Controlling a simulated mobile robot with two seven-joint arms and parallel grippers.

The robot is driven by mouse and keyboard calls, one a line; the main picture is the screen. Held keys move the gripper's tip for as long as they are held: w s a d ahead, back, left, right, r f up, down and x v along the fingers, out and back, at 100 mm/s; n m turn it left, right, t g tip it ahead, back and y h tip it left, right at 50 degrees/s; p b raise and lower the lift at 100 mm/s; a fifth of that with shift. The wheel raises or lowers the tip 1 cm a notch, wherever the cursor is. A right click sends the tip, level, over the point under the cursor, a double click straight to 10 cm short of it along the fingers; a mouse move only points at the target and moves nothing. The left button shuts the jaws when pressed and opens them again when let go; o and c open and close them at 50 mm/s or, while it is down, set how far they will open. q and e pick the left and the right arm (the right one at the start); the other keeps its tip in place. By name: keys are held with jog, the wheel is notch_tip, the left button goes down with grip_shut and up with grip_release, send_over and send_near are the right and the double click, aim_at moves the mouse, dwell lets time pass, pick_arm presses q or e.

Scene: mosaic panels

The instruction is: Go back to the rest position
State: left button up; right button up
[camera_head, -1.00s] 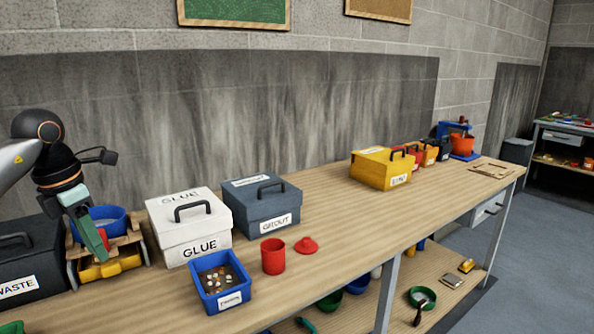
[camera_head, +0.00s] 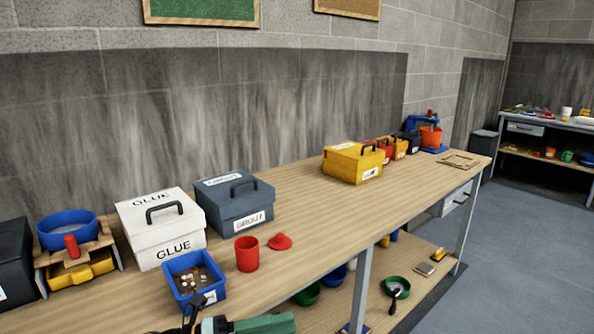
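My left gripper (camera_head: 248,325) shows at the bottom edge of the head view, with green finger pads and a dark wrist part beside it. It is below and in front of the blue tray (camera_head: 193,281), near the front edge of the wooden workbench (camera_head: 305,220). Most of the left arm is cut off by the frame, and I cannot tell whether the fingers are open or shut. My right gripper is not in view.
On the bench stand a white GLUE box (camera_head: 160,228), a dark GROUT box (camera_head: 235,201), a red cup (camera_head: 247,254), its red lid (camera_head: 280,241) and a yellow box (camera_head: 353,162). A blue bowl (camera_head: 67,230) sits on a wooden stand. Open floor (camera_head: 500,240) lies right.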

pick_arm(q)
jog(key=s+a+f+n+t+y, duration=0.2)
jog(key=a+f+n+t+y, duration=0.35)
jog(key=n, duration=0.75)
jog(key=s+a+f+n+t+y, duration=0.25)
jog(key=f+n+t+y, duration=0.4)
jog(key=f+n, duration=0.5)
jog(key=s+a+f+n+g+y, duration=0.2)
jog(key=s+f+n+g, duration=0.1)
jog(key=s+f, duration=0.3)
jog(key=s+a+f+n+g+y, duration=0.2)
jog(key=s+a+f+n+g, duration=0.1)
jog(key=s+f+n, duration=0.2)
jog(key=s+f, duration=0.1)
jog(key=s, duration=0.1)
jog(key=shift+s+a+f+p, duration=0.15)
jog(key=shift+s+f+p, duration=0.05)
jog(key=shift+s+p, duration=0.2)
